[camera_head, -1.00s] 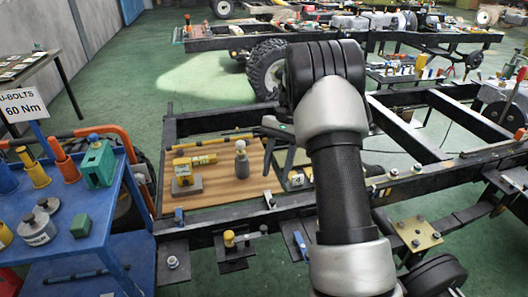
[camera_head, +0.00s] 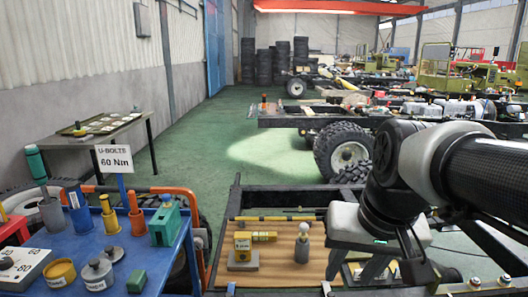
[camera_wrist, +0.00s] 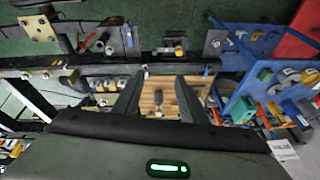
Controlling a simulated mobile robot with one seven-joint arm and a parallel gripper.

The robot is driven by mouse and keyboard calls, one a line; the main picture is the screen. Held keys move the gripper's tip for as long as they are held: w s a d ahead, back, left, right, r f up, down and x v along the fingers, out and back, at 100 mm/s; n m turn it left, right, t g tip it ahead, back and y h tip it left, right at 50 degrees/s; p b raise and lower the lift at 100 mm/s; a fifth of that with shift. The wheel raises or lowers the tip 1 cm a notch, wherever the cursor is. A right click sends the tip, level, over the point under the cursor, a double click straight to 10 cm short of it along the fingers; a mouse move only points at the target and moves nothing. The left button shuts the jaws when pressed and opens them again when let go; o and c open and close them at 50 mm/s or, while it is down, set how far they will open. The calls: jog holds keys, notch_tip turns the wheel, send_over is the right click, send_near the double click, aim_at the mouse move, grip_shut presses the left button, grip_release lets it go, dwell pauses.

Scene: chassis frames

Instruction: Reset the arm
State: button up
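My gripper (camera_wrist: 158,82) shows in the wrist view with its two dark fingers apart and nothing held between them. Behind the gap lies the wooden board (camera_wrist: 148,100), further off than the fingertips. In the head view my arm comes in from the right, bends at a dark joint, and the gripper hangs at the right end of the wooden board (camera_head: 276,270). Its fingertips are not clear there.
On the board are a yellow gauge block (camera_head: 243,246) and a grey bottle-like piece (camera_head: 302,243). A blue cart (camera_head: 110,247) with cups and tools stands at left, with a U-bolts sign (camera_head: 115,159). A wheeled chassis (camera_head: 345,152) stands behind. Green floor (camera_head: 235,130) is open at centre.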

jog(key=s+f+n+t, duration=0.1)
jog(key=s+n+t, duration=0.1)
jog(key=s, duration=0.3)
notch_tip(320, 180, up, 16)
jog(key=p, duration=1.6)
jog(key=shift+a+r+p, duration=0.15)
jog(key=shift+a+p, duration=0.05)
jog(key=shift+p, duration=0.1)
jog(key=shift+r, duration=0.15)
jog(key=shift+c, duration=1)
jog(key=shift+a, duration=0.1)
